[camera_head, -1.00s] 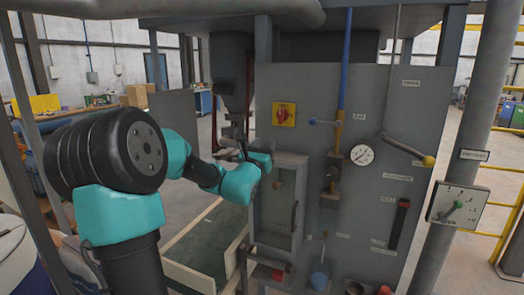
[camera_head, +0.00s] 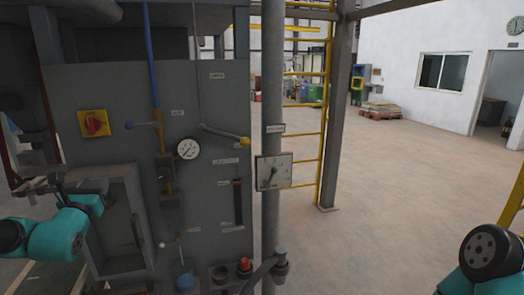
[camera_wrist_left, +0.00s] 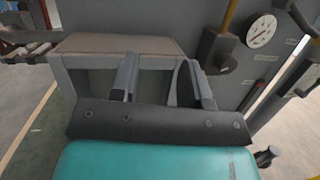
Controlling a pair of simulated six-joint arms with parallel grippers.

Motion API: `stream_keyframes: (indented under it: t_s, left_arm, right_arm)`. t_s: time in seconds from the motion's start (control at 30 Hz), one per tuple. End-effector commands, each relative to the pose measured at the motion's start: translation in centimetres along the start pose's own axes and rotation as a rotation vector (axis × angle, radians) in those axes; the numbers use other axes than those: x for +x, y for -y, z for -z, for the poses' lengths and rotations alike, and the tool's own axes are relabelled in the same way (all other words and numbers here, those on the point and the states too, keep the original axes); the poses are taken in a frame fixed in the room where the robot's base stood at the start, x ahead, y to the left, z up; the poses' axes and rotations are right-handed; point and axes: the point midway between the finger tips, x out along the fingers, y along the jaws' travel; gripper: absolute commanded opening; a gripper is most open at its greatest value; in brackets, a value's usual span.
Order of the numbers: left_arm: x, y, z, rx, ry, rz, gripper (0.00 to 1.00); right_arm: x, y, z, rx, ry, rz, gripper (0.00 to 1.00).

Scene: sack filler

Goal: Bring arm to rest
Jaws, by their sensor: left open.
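My left arm (camera_head: 55,232), teal and black, comes in at the left edge of the head view.
The grey machine panel (camera_head: 205,85) carries a red knob on a yellow plate (camera_head: 94,123), a gauge (camera_head: 188,149) and a yellow-tipped lever (camera_head: 226,134). A grey post (camera_head: 271,100) with a dial box (camera_head: 273,171) stands beside it. Open floor (camera_head: 400,175) lies to the right.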

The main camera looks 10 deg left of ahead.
Motion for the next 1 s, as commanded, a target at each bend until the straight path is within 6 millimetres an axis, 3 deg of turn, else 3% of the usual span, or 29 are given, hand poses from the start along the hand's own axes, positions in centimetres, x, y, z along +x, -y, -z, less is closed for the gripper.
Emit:
stream_keyframes:
  t_s: [0.1,0.27,0.53,0.73,1.0]
  left_arm:
    - [-0.8,4.3,5.2,0.032,-0.133,0.147,0.43]
    - [-3.7,10.3,12.3,0.106,-0.315,0.376,0.43]
    - [-12.3,18.8,22.8,0.304,-0.572,0.819,0.43]
    - [-20.1,22.5,29.0,0.52,-0.685,1.179,0.43]
    - [-28.7,23.9,35.2,0.873,-0.669,1.642,0.43]
  right_arm:
    - [0.0,0.0,0.0,0.0,0.0,0.0,0.0]
    - [0.0,0.0,0.0,0.0,0.0,0.0,0.0]
    - [0.0,0.0,0.0,0.0,0.0,0.0,0.0]
    - [0.0,0.0,0.0,0.0,0.0,0.0,0.0]
    - [0.0,0.0,0.0,0.0,0.0,0.0,0.0]
